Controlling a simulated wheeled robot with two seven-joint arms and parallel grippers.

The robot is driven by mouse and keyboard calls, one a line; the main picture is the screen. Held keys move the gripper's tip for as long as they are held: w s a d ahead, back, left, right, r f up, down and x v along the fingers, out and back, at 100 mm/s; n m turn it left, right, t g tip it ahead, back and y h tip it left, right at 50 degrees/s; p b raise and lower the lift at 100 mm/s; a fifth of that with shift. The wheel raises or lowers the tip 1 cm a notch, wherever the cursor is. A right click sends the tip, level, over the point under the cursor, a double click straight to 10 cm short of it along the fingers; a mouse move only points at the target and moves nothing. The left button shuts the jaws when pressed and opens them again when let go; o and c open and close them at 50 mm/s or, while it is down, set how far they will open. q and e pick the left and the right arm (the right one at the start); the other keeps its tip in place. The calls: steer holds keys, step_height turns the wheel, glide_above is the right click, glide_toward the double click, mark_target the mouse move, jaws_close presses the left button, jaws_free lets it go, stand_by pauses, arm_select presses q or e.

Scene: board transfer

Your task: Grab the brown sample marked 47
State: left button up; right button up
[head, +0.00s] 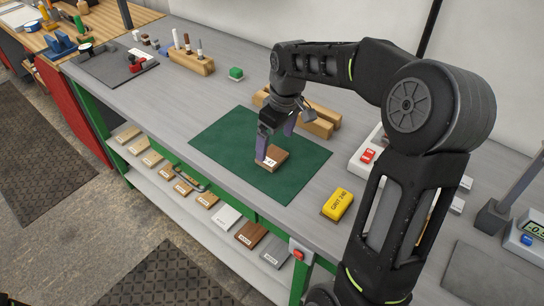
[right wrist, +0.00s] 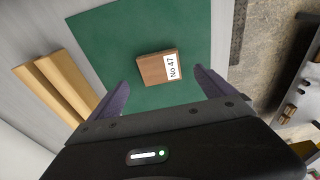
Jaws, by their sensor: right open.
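The brown sample (head: 275,158) lies flat on the green mat (head: 222,135). It is a small wooden block with a white label, which reads "No 47" in the right wrist view (right wrist: 157,69). My right gripper (head: 276,143) is over the mat, close to the sample. Its two purple fingers are spread apart with nothing between them. In the right wrist view the sample lies ahead of the open fingertips (right wrist: 160,82), roughly centred between them. My left gripper is not in view.
Light wooden blocks (head: 318,124) lie behind the mat. A yellow grit block (head: 337,204) lies to its right. More samples lie on the shelf (head: 146,178) below. The mat's left part is clear.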

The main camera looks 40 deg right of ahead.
mark_target(272, 156)
steer(key=shift+w+a+f+p, duration=0.15)
steer(key=shift+f+p, duration=0.1)
steer(key=shift+f, duration=0.6)
steer(key=shift+w+d+f+p, duration=0.1)
steer(key=shift+f+p, duration=0.15)
steer(key=shift+f, duration=0.65)
steer(key=shift+w+a+f+p, duration=0.15)
steer(key=shift+f+p, duration=0.1)
steer(key=shift+f, duration=0.6)
steer(key=shift+d, duration=0.1)
steer(key=c, duration=1.4)
steer(key=shift+r, duration=0.15)
steer(key=shift+c, duration=0.2)
step_height(272, 156, up, 10)
steer(key=b, duration=0.1)
